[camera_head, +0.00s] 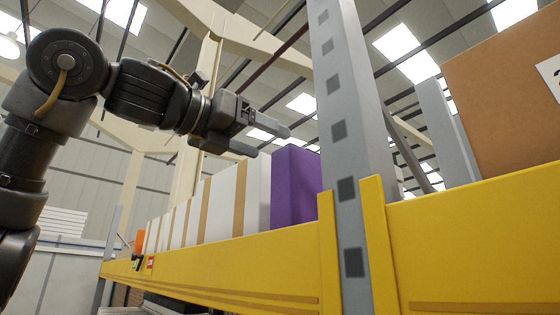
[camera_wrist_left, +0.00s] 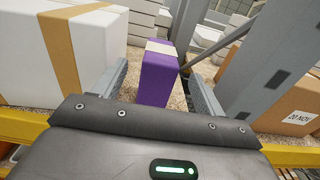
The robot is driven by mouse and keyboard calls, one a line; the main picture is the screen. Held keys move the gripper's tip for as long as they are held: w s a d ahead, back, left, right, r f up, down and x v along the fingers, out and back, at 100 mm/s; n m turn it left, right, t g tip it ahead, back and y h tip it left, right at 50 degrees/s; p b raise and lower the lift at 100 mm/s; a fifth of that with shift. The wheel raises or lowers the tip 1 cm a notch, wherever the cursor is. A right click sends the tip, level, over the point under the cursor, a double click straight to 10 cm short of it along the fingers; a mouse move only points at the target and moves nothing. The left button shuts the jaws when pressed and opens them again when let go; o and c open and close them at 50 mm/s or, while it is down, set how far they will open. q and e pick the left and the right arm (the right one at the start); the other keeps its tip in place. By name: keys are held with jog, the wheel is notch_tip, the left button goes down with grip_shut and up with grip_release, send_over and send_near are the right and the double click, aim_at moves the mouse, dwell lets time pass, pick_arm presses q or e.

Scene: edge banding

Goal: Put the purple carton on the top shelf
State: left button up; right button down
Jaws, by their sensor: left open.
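The purple carton (camera_head: 295,185) stands upright on the shelf behind the yellow beam, between a white carton and the grey upright post. It also shows in the left wrist view (camera_wrist_left: 156,78), with a pale tape strip across its top. My left gripper (camera_head: 268,142) is open and empty, above and beside the carton in the head view. In the left wrist view its two fingers (camera_wrist_left: 152,92) stand on either side of the carton, with gaps on both sides. I cannot tell how far the fingers are from it in depth. My right gripper is not in view.
White cartons with tan tape (camera_head: 222,200) stand in a row to the left. The grey post (camera_head: 345,130) rises close to the right of the purple carton. The yellow beam (camera_head: 240,262) runs along the shelf front. A brown carton (camera_head: 510,95) stands beyond the post.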

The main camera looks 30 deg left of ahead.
pick_arm(q)
jog(key=shift+b+v, duration=0.3)
jog(key=shift+v, duration=1.3)
